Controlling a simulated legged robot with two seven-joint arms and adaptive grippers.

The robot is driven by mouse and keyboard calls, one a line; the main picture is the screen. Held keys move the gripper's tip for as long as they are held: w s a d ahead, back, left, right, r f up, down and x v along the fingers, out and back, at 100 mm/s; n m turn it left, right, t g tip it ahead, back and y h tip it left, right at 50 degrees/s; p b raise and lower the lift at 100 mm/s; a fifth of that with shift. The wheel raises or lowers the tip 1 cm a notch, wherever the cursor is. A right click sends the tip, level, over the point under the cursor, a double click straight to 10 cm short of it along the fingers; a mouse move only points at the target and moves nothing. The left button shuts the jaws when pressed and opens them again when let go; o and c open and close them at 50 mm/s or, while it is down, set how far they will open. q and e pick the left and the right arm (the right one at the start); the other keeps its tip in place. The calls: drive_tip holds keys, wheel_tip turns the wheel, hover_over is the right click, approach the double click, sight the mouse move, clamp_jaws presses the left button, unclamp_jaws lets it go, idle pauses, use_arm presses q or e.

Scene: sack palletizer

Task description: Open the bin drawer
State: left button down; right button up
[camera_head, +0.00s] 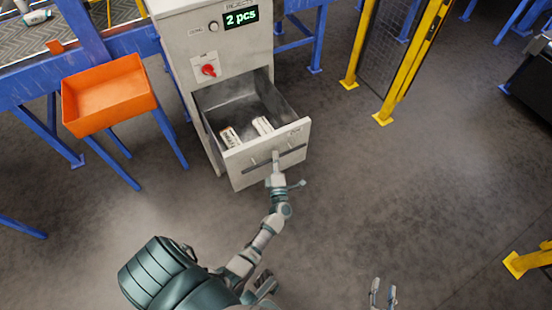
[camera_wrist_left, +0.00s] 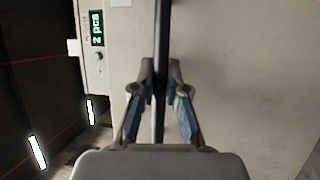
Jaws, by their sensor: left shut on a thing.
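The bin drawer (camera_head: 245,168) is a light grey front on a grey cabinet (camera_head: 190,45). In the head view it stands pulled out, its dark inside showing with two small pale items (camera_head: 262,126) in it. A dark bar handle (camera_head: 292,152) runs across its front. My left gripper (camera_head: 276,160) is at the handle's middle. In the left wrist view its fingers (camera_wrist_left: 160,92) are shut on the dark handle bar (camera_wrist_left: 161,40). My right gripper (camera_head: 383,292) is low in the head view, its two fingers apart with nothing between them, far from the drawer.
An orange bin (camera_head: 108,95) on blue legs stands left of the cabinet. The cabinet has a red knob (camera_head: 208,70) and a green display (camera_head: 241,17) reading "2 pcs". Yellow fence posts (camera_head: 410,65) stand to the right. The floor in front is clear.

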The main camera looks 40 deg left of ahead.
use_arm(q)
drive_tip(key=shift+s+f, duration=0.25)
drive_tip(key=shift+f, duration=0.2)
drive_tip(key=shift+s+d+r, duration=0.1)
drive_tip(key=shift+d+r, duration=0.05)
drive_tip(key=shift+d, duration=0.5)
drive_tip(key=c, duration=1.5)
unclamp_jaws()
drive_tip(key=shift+d+r, duration=0.1)
drive_tip(key=shift+d, duration=0.05)
drive_tip(key=shift+c, duration=0.2)
drive_tip(key=o, duration=0.4)
drive_tip(key=shift+c, duration=0.2)
drive_tip(key=v, duration=1.1)
drive_tip(key=shift+a+f, duration=0.2)
drive_tip(key=shift+f, duration=0.1)
use_arm(e)
drive_tip(key=shift+s+a, duration=0.1)
use_arm(q)
drive_tip(key=shift+s+d+r, duration=0.1)
drive_tip(key=shift+d+r, duration=0.05)
drive_tip(key=shift+d, duration=0.05)
use_arm(e)
drive_tip(key=shift+d, duration=0.25)
